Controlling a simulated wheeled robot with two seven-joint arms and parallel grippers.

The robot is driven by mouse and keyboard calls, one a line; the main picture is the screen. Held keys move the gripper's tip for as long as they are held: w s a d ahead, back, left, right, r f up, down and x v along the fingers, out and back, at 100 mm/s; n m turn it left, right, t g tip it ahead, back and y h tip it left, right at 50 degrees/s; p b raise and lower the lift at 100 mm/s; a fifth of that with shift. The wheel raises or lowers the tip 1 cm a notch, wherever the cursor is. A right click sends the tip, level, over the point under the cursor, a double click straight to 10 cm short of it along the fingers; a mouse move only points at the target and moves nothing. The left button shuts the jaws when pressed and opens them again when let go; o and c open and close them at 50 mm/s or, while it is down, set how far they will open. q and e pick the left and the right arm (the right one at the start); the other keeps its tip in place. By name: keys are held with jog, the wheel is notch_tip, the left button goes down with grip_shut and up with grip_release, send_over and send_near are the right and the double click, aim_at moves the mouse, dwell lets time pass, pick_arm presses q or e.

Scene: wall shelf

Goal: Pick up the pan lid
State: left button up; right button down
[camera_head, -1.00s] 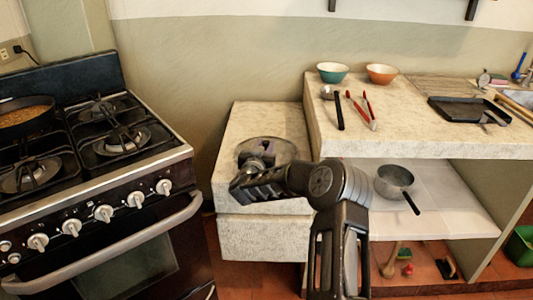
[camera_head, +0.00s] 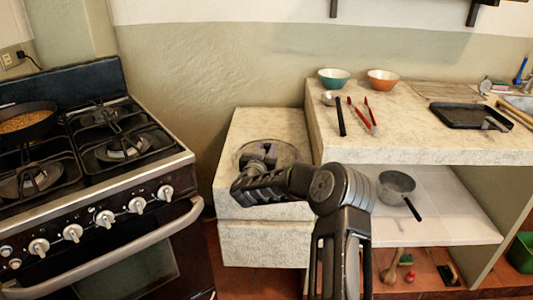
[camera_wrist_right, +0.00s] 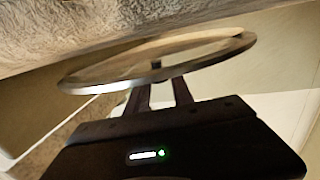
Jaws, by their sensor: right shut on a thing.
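The pan lid (camera_head: 287,152) is a round, see-through disc with a metal rim, over the low stone counter between the stove and the taller counter. My right gripper (camera_head: 262,160) is at the lid's middle from above, partly hiding it. In the right wrist view, the lid (camera_wrist_right: 105,77) spans the picture just beyond my fingers. The right gripper (camera_wrist_right: 159,84) is shut on its small dark knob. I cannot tell whether the lid is clear of the stone. My left gripper is not in view.
The stove (camera_head: 100,215) stands left with a filled pan (camera_head: 25,122). The taller counter (camera_head: 400,143) at right holds bowls, red tongs (camera_head: 365,113) and a black tray (camera_head: 470,117). A saucepan (camera_head: 396,186) sits on the shelf below.

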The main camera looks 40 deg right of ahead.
notch_tip(320, 180, up, 9)
jog(key=p, duration=0.1)
dwell(0.7)
